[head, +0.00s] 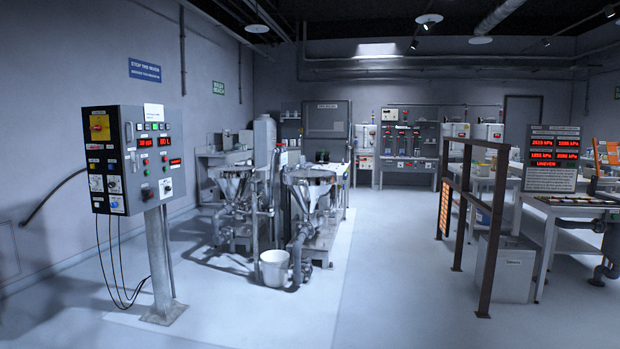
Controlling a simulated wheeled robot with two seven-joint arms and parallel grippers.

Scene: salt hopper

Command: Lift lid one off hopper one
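Two metal hoppers with tapering bodies stand in the middle distance, left of centre. The nearer hopper (308,195) has a grey, flat-looking top (311,174). The other hopper (234,188) stands to its left and a little farther back. I cannot tell which one is hopper one, and the lids are too small to make out clearly. Neither of my grippers is in view.
A control panel (135,160) on a post stands at the front left, with cables hanging to the floor. A white bucket (274,268) sits before the hoppers. A brown rail frame (495,235) and workbenches are at the right. The central floor (385,265) is clear.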

